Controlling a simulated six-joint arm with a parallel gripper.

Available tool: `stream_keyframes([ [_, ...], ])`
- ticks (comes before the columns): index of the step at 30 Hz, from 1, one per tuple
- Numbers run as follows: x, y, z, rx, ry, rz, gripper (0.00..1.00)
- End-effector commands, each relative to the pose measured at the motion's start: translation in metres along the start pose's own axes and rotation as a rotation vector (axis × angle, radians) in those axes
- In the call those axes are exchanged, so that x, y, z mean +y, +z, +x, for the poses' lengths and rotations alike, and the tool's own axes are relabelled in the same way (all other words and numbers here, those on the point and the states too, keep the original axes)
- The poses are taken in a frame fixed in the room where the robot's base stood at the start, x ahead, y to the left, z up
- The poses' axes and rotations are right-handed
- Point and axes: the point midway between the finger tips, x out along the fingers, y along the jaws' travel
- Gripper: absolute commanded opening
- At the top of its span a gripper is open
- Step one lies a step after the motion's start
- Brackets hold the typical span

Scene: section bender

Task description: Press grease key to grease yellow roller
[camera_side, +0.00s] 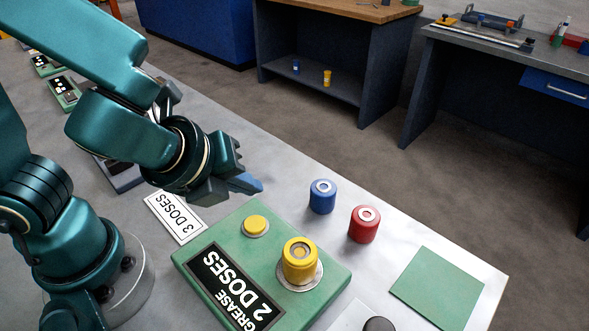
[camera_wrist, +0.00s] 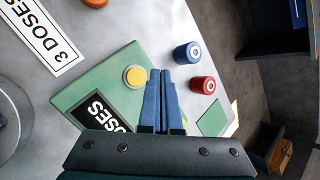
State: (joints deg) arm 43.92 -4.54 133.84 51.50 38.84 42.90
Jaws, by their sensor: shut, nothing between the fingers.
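The green grease station (camera_side: 190,262) has a black label reading "GREASE 2 DOSES" (camera_side: 236,287). Its round yellow key (camera_side: 256,225) sits near the back corner; it also shows in the wrist view (camera_wrist: 135,76), just left of my fingertips. The yellow roller (camera_side: 300,262) stands upright on a round metal seat on the station; in the wrist view my gripper mostly hides it. My gripper (camera_side: 246,184) has blue fingers, shut and empty. It is above and behind the key in the side view, apart from it. Its fingertips also show in the wrist view (camera_wrist: 161,72).
A blue roller (camera_side: 322,197) and a red roller (camera_side: 364,224) stand on the table right of the station. A green square pad (camera_side: 437,287) lies near the table's corner. A white "3 DOSES" card (camera_side: 176,217) lies left of the station. A dark knob (camera_side: 379,325) shows at the bottom edge.

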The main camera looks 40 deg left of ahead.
Motion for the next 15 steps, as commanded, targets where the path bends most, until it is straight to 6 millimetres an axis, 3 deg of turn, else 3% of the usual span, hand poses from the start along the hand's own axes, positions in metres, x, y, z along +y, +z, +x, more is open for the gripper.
stream_keyframes([
  [11, -0.001, 0.001, -0.001, -0.001, -0.001, -0.001, 0.0],
  [15, -0.009, 0.008, -0.012, -0.006, -0.007, -0.009, 0.0],
])
